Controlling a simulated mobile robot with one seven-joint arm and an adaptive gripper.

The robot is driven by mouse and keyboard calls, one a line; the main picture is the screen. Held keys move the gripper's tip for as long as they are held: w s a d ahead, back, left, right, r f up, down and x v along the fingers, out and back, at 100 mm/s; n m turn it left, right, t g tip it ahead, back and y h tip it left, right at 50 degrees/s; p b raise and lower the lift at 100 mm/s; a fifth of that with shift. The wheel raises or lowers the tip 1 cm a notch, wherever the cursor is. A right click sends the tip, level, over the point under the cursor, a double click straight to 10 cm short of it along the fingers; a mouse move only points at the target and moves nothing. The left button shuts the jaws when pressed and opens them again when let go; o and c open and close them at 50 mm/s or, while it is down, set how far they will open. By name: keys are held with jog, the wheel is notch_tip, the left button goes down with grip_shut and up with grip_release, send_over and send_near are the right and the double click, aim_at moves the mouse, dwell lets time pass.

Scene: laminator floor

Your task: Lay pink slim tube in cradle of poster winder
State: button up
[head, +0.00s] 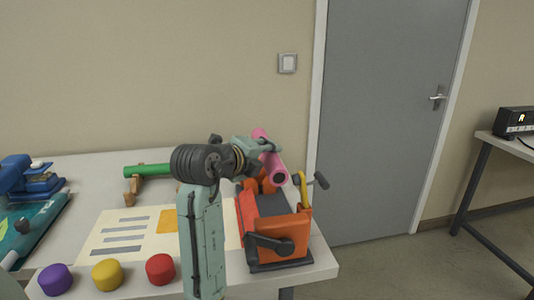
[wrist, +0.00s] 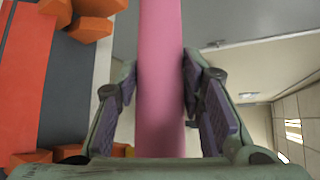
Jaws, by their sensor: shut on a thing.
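The pink slim tube (head: 273,166) is held in my gripper (head: 262,149), above the back of the orange poster winder (head: 288,231). The winder stands at the table's right end, with a dark bed, a dark crank in front and a yellow lever at its right. In the wrist view the tube (wrist: 161,60) runs lengthwise between the two purple-padded fingers of my gripper (wrist: 165,90). Orange and dark winder parts (wrist: 22,70) lie to the left of the tube there, not under it. My arm hides part of the winder's left and back in the head view.
A green tube (head: 147,170) rests on a wooden stand at the back. Purple, yellow and red round pieces (head: 160,269) line the front edge. A printed sheet (head: 115,236) lies mid-table. A blue device (head: 30,178) stands at far left. Floor and a grey door (head: 385,110) are beyond the table.

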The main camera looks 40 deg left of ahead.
jog(key=shift+f+b, duration=3.7)
jog(key=shift+f, duration=2.5)
jog(key=o, duration=1.3)
jog(key=shift+c, duration=0.2)
